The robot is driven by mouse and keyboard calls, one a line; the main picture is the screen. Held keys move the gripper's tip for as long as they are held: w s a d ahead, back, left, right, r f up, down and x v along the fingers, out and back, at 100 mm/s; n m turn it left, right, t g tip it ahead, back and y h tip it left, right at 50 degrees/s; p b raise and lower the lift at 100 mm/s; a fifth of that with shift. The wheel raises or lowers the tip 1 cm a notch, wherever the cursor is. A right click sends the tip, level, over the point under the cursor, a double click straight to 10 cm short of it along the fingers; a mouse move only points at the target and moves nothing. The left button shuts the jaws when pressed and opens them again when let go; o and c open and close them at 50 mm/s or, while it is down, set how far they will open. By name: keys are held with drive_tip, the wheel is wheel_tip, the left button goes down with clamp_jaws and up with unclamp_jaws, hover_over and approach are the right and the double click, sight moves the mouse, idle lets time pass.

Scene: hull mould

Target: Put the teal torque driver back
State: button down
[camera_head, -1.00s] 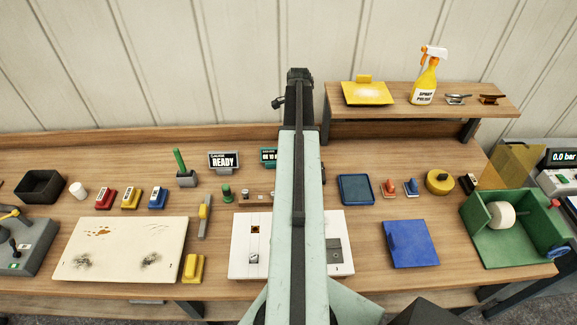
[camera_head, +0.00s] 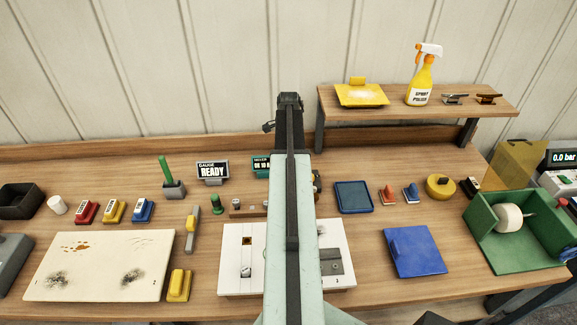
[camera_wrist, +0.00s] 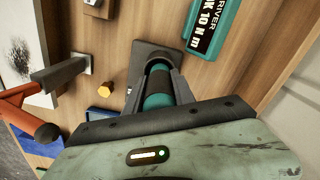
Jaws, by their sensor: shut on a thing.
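The teal torque driver (camera_wrist: 158,100) shows in the wrist view as a teal and dark cylinder between the two fingers of my gripper (camera_wrist: 157,88). My gripper is shut on it. A dark grey plate or stand (camera_wrist: 146,55) lies just beyond the driver's end. I cannot tell whether the driver touches it or is seated in it. A teal display (camera_wrist: 212,27) reading DRIVER OK 10 N m is close by; it also shows in the head view (camera_head: 261,165), partly behind my arm. In the head view my arm hides the gripper and driver.
An orange-handled thing with a grey bar (camera_wrist: 35,110) is left of my gripper in the wrist view, near a yellow hexagonal piece (camera_wrist: 103,90). The raised shelf (camera_head: 400,112) stands back right. A blue tray (camera_head: 354,197) lies right of my arm. Bare wood lies around the stand.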

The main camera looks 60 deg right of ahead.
drive_tip(key=shift+f+b, duration=0.3)
drive_tip(key=shift+f, duration=0.65)
drive_tip(key=shift+r, duration=0.25)
drive_tip(key=shift+f, duration=0.2)
drive_tip(key=c, duration=1.1)
unclamp_jaws()
drive_tip(key=shift+o, duration=0.2)
drive_tip(key=shift+r, duration=0.1)
wheel_tip(320, 180, up, 12)
drive_tip(key=p, duration=1.2)
drive_tip(key=shift+r+p, duration=0.25)
drive_tip(key=shift+p, duration=0.15)
drive_tip(key=shift+f, duration=0.15)
